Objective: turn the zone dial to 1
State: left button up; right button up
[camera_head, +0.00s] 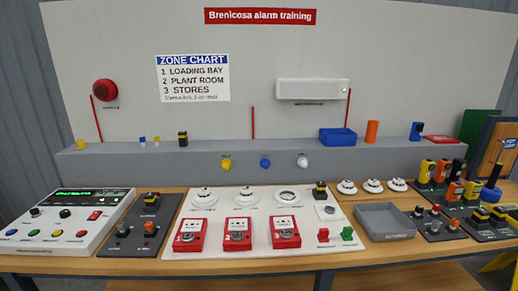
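A white control panel (62,222) with a lit green display (73,194) stands at the left end of the bench. Two dark round knobs, a left one (35,212) and a right one (65,213), sit on its face. I cannot tell which of them is the zone dial, and their pointer settings are too small to read. Several coloured buttons and a red switch (95,215) are on the same panel. A zone chart (193,78) on the back wall lists 1 loading bay, 2 plant room, 3 stores. Neither of my grippers is in view.
A dark box (144,229) with knobs stands just right of the panel. A white board with red call points (238,235) fills the middle. A grey tray (384,222) and several dark-based devices (440,222) crowd the right. A narrow wooden strip (215,265) is bare at the front.

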aim_at(65, 214)
jog(key=u, duration=1.45)
jog(key=i+j+z, duration=0.25)
jog(key=i+j, duration=0.25)
jog(key=i+j+z, duration=0.25)
jog(key=i+j, duration=0.3)
jog(key=i+j+z, duration=0.25)
jog(key=i+j, duration=0.2)
jog(key=j, duration=0.25)
